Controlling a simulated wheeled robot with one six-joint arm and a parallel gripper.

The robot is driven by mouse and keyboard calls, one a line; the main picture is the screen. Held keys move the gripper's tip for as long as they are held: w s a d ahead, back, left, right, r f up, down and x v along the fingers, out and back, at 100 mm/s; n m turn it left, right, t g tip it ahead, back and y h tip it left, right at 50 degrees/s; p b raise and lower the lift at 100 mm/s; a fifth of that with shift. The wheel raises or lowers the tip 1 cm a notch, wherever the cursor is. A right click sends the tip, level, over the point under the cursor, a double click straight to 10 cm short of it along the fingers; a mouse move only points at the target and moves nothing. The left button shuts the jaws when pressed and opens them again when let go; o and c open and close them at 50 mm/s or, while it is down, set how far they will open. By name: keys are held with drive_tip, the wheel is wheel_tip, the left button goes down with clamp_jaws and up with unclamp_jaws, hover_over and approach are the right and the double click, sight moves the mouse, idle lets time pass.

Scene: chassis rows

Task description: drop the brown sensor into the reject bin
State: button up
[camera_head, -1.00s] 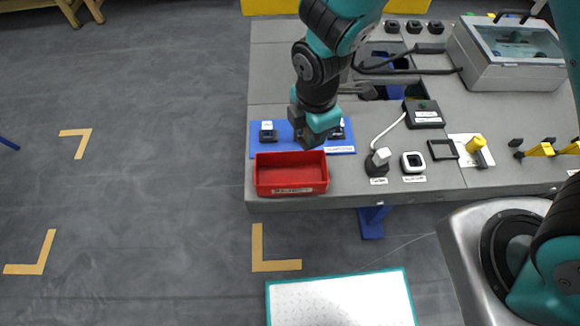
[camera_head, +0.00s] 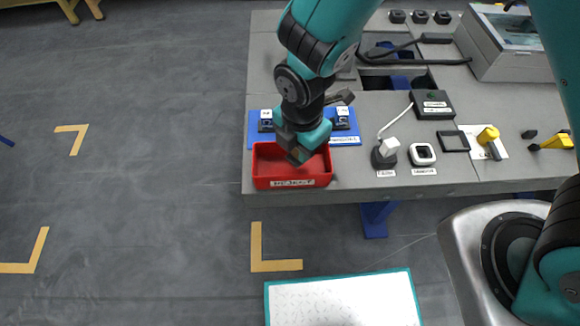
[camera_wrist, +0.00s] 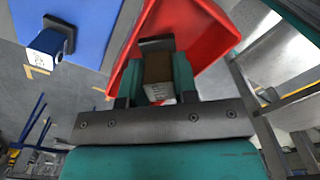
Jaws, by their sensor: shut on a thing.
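The brown sensor (camera_wrist: 158,70) is between the fingers of my gripper (camera_wrist: 155,78), which is shut on it, in the wrist view. The red reject bin (camera_head: 292,183) stands at the front left of the bench; its wall also shows in the wrist view (camera_wrist: 205,40). In the head view my gripper (camera_head: 298,157) is over the bin's opening, and the sensor is hidden behind it there. I cannot tell how far the sensor is above the bin floor.
A blue mat (camera_head: 345,138) with two white-topped sensors lies just behind the bin. A black plug-like part (camera_head: 384,155) and a white square part (camera_head: 422,155) stand to the right. The bench's front edge is close to the bin.

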drive_tip(key=o, duration=1)
drive_tip(key=shift+r, duration=0.15)
wheel_tip(320, 180, up, 17)
drive_tip(key=shift+r+p, duration=0.15)
drive_tip(key=shift+p, duration=0.95)
drive_tip(key=s+d+r+m+y+p, duration=0.1)
drive_tip(key=s+d+r+m+p, duration=0.1)
drive_tip(key=r+m, duration=0.4)
drive_tip(key=s+d+r+m+y+p, duration=0.1)
drive_tip(key=s+d+r+m+p, duration=0.2)
drive_tip(key=s+d+r+m, duration=0.1)
drive_tip(key=s+d+r+m+y+p, duration=0.2)
drive_tip(key=s+d+r+m+p, duration=0.1)
drive_tip(key=r+m, duration=0.4)
drive_tip(key=shift+s+d+r+m, duration=0.3)
drive_tip(key=shift+s+d+m, duration=0.3)
drive_tip(key=shift+m, duration=0.4)
